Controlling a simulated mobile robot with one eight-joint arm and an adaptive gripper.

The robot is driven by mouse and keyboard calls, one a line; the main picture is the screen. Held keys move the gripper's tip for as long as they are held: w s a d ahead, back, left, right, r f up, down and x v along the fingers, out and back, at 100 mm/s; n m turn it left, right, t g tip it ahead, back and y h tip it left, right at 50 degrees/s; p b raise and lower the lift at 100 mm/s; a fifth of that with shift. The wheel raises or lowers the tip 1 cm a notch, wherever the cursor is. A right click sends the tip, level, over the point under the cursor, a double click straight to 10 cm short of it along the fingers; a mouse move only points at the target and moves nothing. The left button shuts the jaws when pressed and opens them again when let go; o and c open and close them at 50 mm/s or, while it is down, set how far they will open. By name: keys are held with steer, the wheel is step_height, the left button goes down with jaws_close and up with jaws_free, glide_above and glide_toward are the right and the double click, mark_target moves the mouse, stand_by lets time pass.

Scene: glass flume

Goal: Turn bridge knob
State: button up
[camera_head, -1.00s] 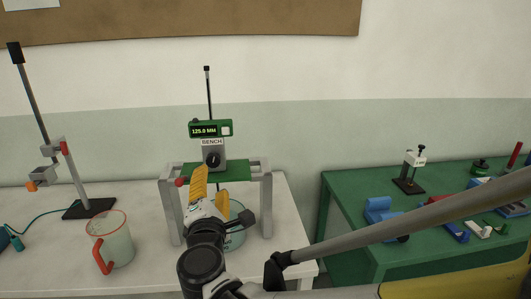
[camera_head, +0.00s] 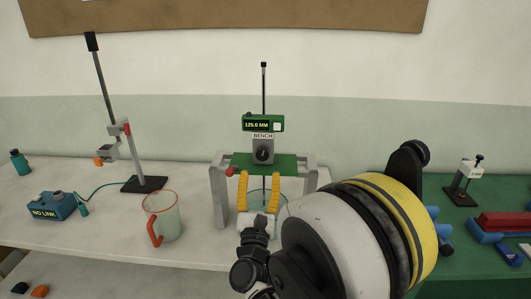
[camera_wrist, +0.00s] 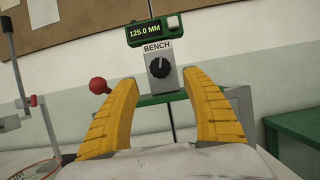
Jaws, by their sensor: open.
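The black bridge knob (camera_head: 263,153) sits on the front of a grey block labelled BENCH, on the green bridge plate (camera_head: 290,162). It shows in the wrist view (camera_wrist: 160,67) with a pale pointer mark. A green display (camera_head: 262,123) above reads 125.0 MM. My gripper (camera_head: 259,176) has yellow fingers, spread open and empty, in front of and a little below the knob. In the wrist view the fingers (camera_wrist: 160,80) stand left and right of the knob, apart from it.
A red ball handle (camera_wrist: 98,86) sticks out at the bridge's left. A clear jug (camera_head: 163,217), a rod stand (camera_head: 145,184) and a blue NO LINK box (camera_head: 53,206) stand left. A glass vessel (camera_head: 280,197) is under the bridge. A green bench (camera_head: 480,249) is right.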

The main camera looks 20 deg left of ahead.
mark_target(262, 156)
steer(key=x, duration=0.8)
steer(key=shift+w+b, duration=0.15)
steer(key=shift+b, duration=0.25)
steer(key=c, duration=1.2)
